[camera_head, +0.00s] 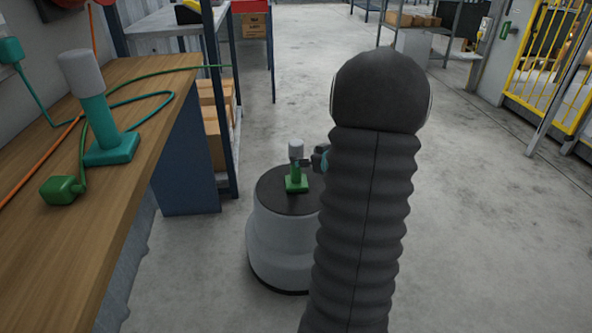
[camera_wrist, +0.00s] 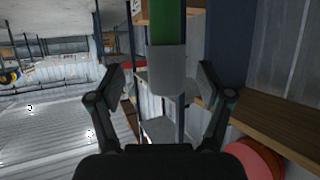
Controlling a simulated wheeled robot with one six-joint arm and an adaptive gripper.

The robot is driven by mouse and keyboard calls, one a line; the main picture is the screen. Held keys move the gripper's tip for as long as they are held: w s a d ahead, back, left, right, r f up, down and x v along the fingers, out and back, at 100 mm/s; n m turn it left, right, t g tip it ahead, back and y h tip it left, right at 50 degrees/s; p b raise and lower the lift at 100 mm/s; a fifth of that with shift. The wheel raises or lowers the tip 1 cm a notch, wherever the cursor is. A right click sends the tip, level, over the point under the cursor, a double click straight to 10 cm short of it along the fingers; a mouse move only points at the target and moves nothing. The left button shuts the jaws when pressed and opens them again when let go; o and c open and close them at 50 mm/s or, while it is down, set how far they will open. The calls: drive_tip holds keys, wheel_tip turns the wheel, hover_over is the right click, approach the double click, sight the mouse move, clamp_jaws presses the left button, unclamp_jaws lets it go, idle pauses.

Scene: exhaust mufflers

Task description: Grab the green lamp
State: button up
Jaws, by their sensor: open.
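The green lamp (camera_head: 296,182) stands upright on a round grey stand with a black top (camera_head: 270,192). It has a green base and stem and a pale grey head. My gripper (camera_head: 313,160) is just right of the lamp in the head view, partly hidden behind my dark ribbed arm. In the wrist view, which is upside down, the lamp's grey head and green stem (camera_wrist: 167,68) show between the fingers. My gripper (camera_wrist: 162,88) is open there, with a gap on each side of the lamp. I cannot tell how deep the lamp lies between the fingers.
A teal lamp (camera_head: 98,118) with a grey head stands on the wooden bench (camera_head: 160,75) at the left, among hoses and a green block (camera_head: 62,190). A shelf with cardboard boxes (camera_head: 212,130) is behind the stand. The concrete floor at the right is clear.

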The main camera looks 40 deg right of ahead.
sight(300, 156)
drive_tip(key=shift+w+a+f, duration=0.1)
drive_tip(key=shift+w+f, duration=0.2)
drive_tip(key=shift+w, duration=0.2)
drive_tip(key=b+x, duration=0.1)
drive_tip(key=x, duration=0.3)
drive_tip(key=shift+w+a, duration=0.1)
drive_tip(key=shift+a, duration=0.1)
drive_tip(key=shift+r, duration=0.1)
clamp_jaws()
